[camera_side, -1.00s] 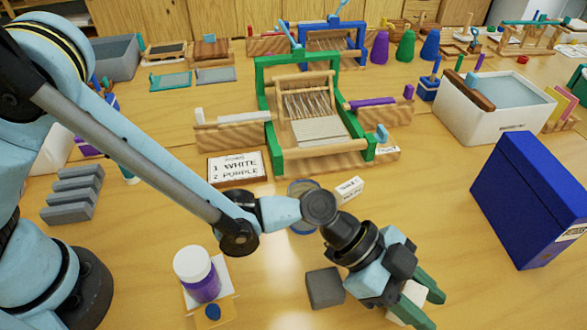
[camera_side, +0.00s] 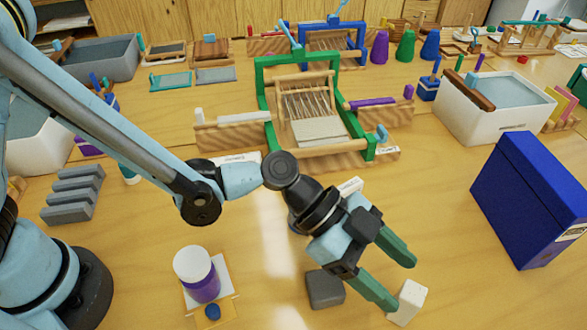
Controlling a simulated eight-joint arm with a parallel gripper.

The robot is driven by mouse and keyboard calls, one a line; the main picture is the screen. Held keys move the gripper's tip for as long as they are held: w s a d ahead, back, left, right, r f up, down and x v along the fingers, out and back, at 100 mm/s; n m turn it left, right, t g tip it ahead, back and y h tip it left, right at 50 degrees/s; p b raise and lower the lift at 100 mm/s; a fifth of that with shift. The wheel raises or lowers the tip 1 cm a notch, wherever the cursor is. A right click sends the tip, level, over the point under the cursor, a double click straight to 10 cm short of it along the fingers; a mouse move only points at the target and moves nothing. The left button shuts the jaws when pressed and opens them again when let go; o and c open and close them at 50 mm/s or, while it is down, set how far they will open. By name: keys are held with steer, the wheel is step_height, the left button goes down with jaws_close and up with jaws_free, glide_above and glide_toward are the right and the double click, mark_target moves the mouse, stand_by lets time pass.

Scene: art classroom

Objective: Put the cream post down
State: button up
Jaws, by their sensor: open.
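The cream post (camera_side: 407,302) is a pale off-white block on the wooden table at the lower right. It looks upright with a slight lean in the picture. My gripper (camera_side: 397,282) is open with its two green fingers spread. The near finger's tip is close to the post's left side in the picture; I cannot tell whether they touch. The far finger lies above and behind the post. Nothing shows between the fingers.
A dark grey block (camera_side: 325,288) stands left of the post. A purple-and-white jar (camera_side: 197,275) sits on a card at lower left. A blue box (camera_side: 532,200) stands at right. A green-framed loom (camera_side: 263,95) is behind. Bare table lies between the post and the blue box.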

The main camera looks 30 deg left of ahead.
steer(key=w+a+r+n+t+y, duration=0.25)
steer(key=a+n, duration=0.25)
steer(key=a, duration=0.7)
steer(key=w+a+r+n+t+y, duration=0.2)
steer(key=a+r+n+t+y, duration=0.15)
steer(key=a, duration=0.75)
steer(key=s+a+n+y, duration=0.2)
steer(key=a+n+y, duration=0.1)
steer(key=a, duration=0.6)
steer(key=s+a+r+n+t+y, duration=0.1)
steer(key=a+n+y, duration=0.2)
steer(key=a+n, duration=0.3)
steer(key=a, duration=0.2)
steer(key=shift+s+a, duration=0.35)
steer(key=shift+a, duration=0.05)
steer(key=shift+n, duration=0.25)
